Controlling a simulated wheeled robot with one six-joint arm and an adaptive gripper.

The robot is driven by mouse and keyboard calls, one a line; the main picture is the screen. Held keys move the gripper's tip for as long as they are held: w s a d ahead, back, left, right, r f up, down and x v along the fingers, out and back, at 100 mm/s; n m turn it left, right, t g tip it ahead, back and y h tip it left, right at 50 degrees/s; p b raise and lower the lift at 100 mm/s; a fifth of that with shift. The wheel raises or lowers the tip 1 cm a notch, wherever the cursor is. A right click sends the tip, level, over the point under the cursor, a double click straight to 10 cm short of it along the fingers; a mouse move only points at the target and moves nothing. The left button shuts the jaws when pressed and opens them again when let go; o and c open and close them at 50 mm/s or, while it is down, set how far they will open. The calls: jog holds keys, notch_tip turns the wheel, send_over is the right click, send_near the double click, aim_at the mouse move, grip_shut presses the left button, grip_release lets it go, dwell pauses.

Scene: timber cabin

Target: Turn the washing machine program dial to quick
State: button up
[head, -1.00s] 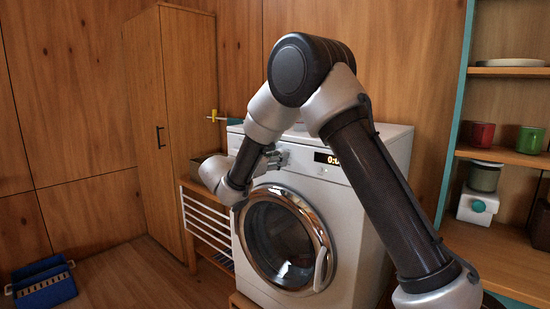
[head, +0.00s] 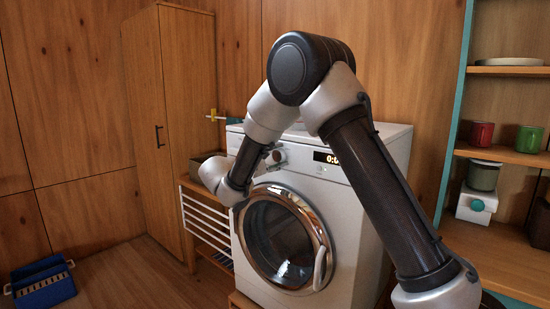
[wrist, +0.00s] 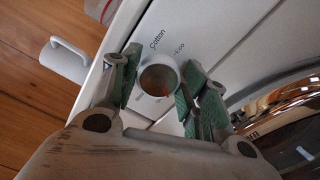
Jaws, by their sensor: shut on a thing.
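The white washing machine (head: 347,220) stands in the middle of the head view, its round door shut. Its program dial (wrist: 160,77) is a round grey knob in the wrist view, with a small orange-red mark on its face. The printed words "Cotton" and "Eco" show beside it; other labels are hidden or too faint to read. My gripper (wrist: 163,84) is shut on the dial, one green-padded finger on each side. In the head view my gripper (head: 277,158) is at the panel's left part, largely hidden by my arm.
The lit display (head: 327,158) is right of the dial. A wooden bench with a white rack (head: 205,224) stands left of the machine. A shelf with red and green mugs (head: 530,138) is at the right. A blue crate (head: 44,286) lies on the floor at left.

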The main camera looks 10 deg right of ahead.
jog(key=shift+f+m, duration=0.15)
jog(key=shift+m, duration=1.65)
jog(key=o, duration=1)
jog(key=v, duration=1.2)
